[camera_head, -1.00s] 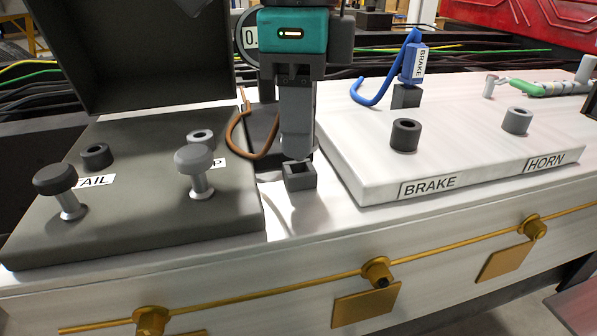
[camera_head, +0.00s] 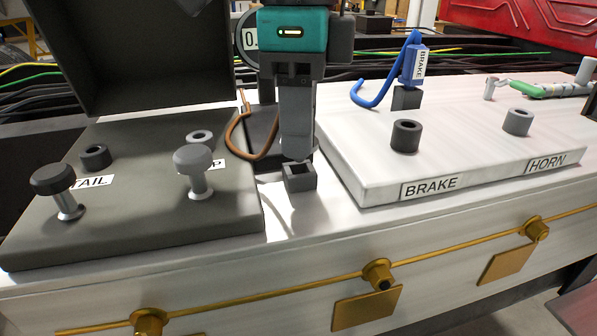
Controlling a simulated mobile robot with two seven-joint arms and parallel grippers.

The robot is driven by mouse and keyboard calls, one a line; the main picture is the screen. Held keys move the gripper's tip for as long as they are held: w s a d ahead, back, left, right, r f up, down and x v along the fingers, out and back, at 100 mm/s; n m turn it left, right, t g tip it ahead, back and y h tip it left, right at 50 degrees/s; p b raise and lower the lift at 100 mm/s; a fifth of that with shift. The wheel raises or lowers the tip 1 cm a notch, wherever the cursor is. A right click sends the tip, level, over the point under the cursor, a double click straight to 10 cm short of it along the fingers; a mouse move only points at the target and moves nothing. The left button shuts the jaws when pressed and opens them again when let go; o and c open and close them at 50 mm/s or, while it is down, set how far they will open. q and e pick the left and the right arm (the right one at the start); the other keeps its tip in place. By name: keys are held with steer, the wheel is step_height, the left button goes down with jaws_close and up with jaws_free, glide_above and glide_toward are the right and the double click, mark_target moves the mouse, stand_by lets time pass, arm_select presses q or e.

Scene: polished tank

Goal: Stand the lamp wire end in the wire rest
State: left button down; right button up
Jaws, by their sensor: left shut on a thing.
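My left gripper (camera_head: 297,152) comes down from the top middle in the head view. It is shut, with its fingertips pointing down, on what appears to be the lamp wire end; the fingers hide the end itself. A brown wire (camera_head: 240,134) loops up to the left of the fingers and runs in behind them. The wire rest (camera_head: 300,180), a small dark square block with an open top, stands on the white surface just below and in front of the fingertips. From this angle I cannot tell the exact gap between them. My right gripper is not in view.
A dark panel (camera_head: 130,225) with two knobs and two sockets lies left, under a dark box (camera_head: 150,50). A white block (camera_head: 380,185) labelled BRAKE and HORN is right, with a blue wire (camera_head: 368,98) standing in another dark rest (camera_head: 406,98).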

arm_select(q)
steer(key=shift+f, duration=0.25)
steer(key=shift+f+b, duration=0.45)
steer(key=shift+b, duration=0.2)
steer(key=shift+f, duration=0.25)
steer(key=shift+f+b, duration=0.4)
steer(key=shift+b, duration=0.15)
steer(key=c, duration=0.8)
jaws_free()
steer(key=shift+r, duration=0.1)
